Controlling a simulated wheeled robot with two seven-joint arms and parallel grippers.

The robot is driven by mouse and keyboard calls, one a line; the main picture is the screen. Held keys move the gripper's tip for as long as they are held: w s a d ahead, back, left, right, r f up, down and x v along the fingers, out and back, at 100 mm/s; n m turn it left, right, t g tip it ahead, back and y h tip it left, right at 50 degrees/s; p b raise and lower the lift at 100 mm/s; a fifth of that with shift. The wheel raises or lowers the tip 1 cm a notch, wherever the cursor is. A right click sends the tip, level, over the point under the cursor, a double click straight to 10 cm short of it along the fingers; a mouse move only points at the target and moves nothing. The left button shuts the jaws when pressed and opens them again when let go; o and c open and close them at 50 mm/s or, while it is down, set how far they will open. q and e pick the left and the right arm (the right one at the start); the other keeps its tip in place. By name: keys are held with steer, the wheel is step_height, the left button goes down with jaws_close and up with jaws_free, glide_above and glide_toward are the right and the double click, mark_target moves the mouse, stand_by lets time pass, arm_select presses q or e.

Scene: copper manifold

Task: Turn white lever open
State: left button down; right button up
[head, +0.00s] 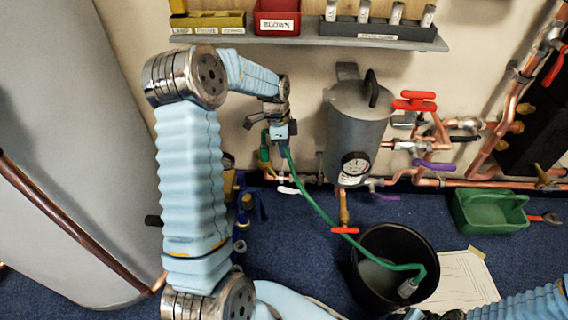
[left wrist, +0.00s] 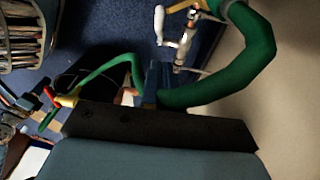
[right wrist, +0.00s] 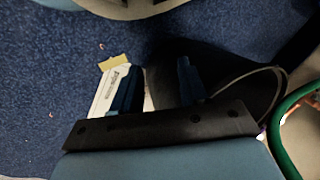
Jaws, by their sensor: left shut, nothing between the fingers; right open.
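The white lever (head: 288,190) sits low on the pipework left of the grey tank in the head view. In the left wrist view, the white lever (left wrist: 184,46) shows above my fingertips, beside a metal valve fitting. My left gripper (head: 284,131) is above the lever, near the green hose. Its fingers (left wrist: 160,82) are shut and empty, apart from the lever, with the green hose passing close by. My right gripper (right wrist: 157,82) is open and empty over the floor, with a black bucket and a labelled white item beyond its fingers.
The grey tank (head: 355,135) with a gauge stands right of my left gripper. The green hose (head: 325,215) runs into the black bucket (head: 430,250). A shelf (head: 300,41) with bins is above. Red-handled and purple-handled valves and a green tray (head: 490,212) are at right.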

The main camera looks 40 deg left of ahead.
arm_select(q)
steer(key=b, duration=0.1)
glide_above(291, 191)
steer(key=a, duration=0.1)
steer(key=f, duration=1.2)
steer(key=shift+w+a+f, duration=0.1)
steer(key=shift+w+a, duration=0.1)
steer(key=shift+w, duration=0.1)
steer(key=shift+s+a+f, duration=0.15)
steer(key=shift+s+f, duration=0.1)
steer(key=shift+f, duration=0.45)
arm_select(e)
steer(key=shift+r, duration=0.15)
arm_select(q)
steer(key=shift+f, duration=0.1)
